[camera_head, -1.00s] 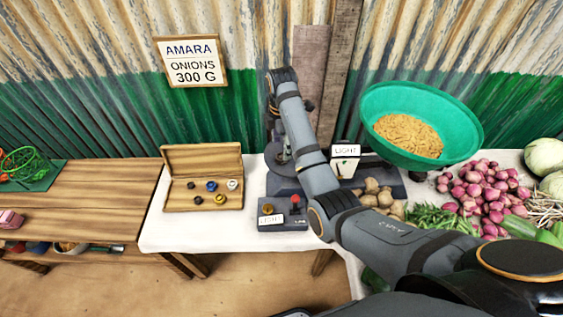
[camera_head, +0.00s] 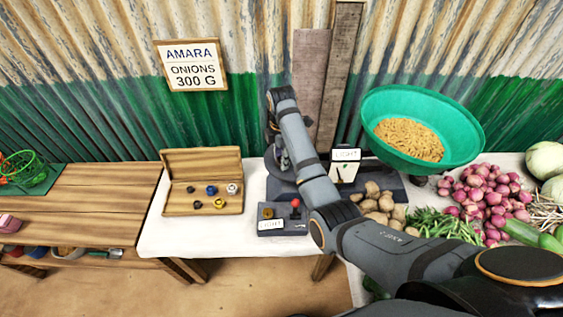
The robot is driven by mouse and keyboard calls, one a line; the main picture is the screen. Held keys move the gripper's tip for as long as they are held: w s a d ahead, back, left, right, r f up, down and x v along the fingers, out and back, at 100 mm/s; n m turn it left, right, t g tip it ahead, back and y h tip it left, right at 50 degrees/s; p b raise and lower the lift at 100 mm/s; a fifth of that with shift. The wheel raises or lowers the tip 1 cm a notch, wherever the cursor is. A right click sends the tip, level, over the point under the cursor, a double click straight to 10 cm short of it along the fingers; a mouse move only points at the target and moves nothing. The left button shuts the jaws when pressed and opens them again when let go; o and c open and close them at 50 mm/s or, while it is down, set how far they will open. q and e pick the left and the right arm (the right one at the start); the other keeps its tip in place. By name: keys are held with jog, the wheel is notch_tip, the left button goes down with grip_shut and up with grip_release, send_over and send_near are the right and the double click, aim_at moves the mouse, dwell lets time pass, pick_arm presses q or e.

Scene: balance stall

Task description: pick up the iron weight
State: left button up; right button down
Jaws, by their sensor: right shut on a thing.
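My right arm reaches in from the lower right to the balance (camera_head: 390,182) on the white-clothed table. Its gripper (camera_head: 279,152) is at the left side of the balance, by the dark round pan. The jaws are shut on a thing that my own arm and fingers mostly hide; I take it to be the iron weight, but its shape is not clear. An open wooden box (camera_head: 176,209) left of the gripper holds several small weights, black, blue, silver and yellow. My left gripper is not in view.
A grey box with a red knob (camera_head: 296,203) and a LIGHT label stands in front of the balance. A green bowl of yellowish food (camera_head: 440,103) is at the right, above potatoes (camera_head: 376,204) and onions (camera_head: 490,195). White cloth is bare before the wooden box.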

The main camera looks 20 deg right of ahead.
jog(key=shift+r, duration=0.35)
notch_tip(320, 180, up, 3)
jog(key=shift+w+r+p, duration=0.1)
jog(key=shift+r+p, duration=0.05)
jog(key=shift+p, duration=0.15)
notch_tip(320, 180, up, 6)
jog(key=p, duration=0.6)
